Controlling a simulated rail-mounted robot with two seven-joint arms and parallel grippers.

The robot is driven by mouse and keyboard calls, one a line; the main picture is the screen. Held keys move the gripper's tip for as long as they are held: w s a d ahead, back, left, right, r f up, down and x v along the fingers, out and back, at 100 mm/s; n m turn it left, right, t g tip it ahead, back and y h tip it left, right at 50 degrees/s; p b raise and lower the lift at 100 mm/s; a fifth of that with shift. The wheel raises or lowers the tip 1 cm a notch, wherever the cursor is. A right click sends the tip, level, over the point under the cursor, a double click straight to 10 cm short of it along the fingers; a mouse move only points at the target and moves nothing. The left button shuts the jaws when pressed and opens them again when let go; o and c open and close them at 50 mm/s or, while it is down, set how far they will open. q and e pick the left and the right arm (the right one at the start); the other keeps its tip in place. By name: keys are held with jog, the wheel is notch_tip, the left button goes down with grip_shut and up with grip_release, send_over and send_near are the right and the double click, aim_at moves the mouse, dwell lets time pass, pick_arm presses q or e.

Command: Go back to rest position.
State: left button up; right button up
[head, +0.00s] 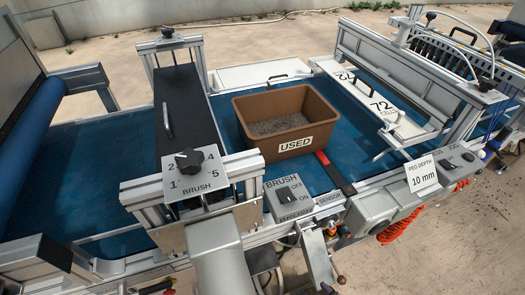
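The tray seeder's blue conveyor belt (105,178) runs across the picture. A brown bin labelled USED (253,125) stands on the belt, with grey-brown loose material inside. A brush knob (189,162) with a numbered dial is at the left of centre. A brush switch box (290,196) marked OFF and ON sits on the front rail.
A white plate marked 72 (362,98) and a row of dark nozzles (445,52) stand at the right. A peg depth card reading 10 mm (423,175) is on the front rail. A coiled red hose (397,228) hangs below. Bare floor (450,245) shows at the lower right.

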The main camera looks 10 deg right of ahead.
jog(key=s+r+m+g+h+p, duration=0.1)
jog(key=s+r+g+p, duration=0.4)
jog(key=r, duration=0.6)
jog(key=s+r+m+g+h+p, duration=0.1)
jog(key=s+r+g+h+p, duration=0.15)
jog(key=s+r+p, duration=0.45)
notch_tip(320, 180, up, 41)
jog(key=g+p, duration=0.1)
jog(key=p, duration=3.4)
jog(key=shift+s+a+y, duration=0.35)
jog(key=shift+s+y, duration=0.05)
jog(key=shift+y, duration=0.05)
